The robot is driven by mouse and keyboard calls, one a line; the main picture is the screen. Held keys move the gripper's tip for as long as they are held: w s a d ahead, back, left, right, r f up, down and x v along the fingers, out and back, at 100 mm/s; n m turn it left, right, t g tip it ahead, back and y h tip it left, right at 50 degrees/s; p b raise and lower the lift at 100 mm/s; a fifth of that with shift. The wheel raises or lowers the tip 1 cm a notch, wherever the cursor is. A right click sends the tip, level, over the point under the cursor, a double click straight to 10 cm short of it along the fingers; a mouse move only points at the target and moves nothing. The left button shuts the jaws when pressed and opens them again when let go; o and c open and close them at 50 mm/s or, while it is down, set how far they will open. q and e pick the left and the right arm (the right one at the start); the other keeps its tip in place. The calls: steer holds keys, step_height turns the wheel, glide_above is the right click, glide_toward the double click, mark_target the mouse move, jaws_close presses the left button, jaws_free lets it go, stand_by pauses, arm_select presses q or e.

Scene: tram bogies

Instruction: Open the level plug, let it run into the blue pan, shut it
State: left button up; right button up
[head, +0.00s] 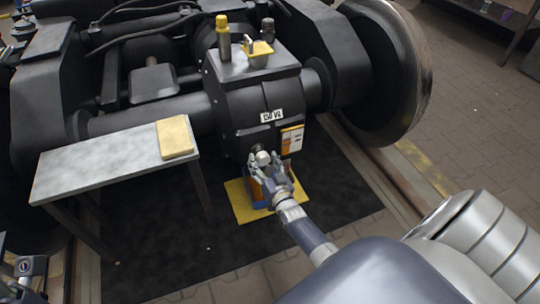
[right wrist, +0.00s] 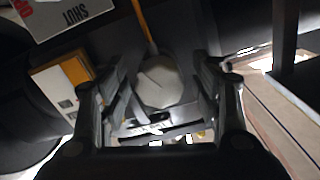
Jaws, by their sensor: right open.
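The level plug (head: 262,157) is a pale, rounded knob low on the front of the black gearbox (head: 235,95). My right gripper (head: 268,172) is at the plug with its fingers open. In the right wrist view the plug (right wrist: 160,82) sits between the spread fingers of the right gripper (right wrist: 163,105); I cannot tell whether they touch it. The blue pan (head: 258,190) is under the plug, mostly hidden by the gripper, above a yellow mat (head: 240,203). Part of my left gripper (head: 30,268) shows at the lower left edge; its fingers are not clear.
A grey bench (head: 105,162) with a yellow cloth-like pad (head: 174,137) stands left of the gearbox. A large wheel (head: 385,75) is on the right. Dark floor matting is clear in front.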

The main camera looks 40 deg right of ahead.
steer(key=v, duration=1.1)
steer(key=shift+s+a, duration=0.1)
steer(key=shift+a, duration=0.05)
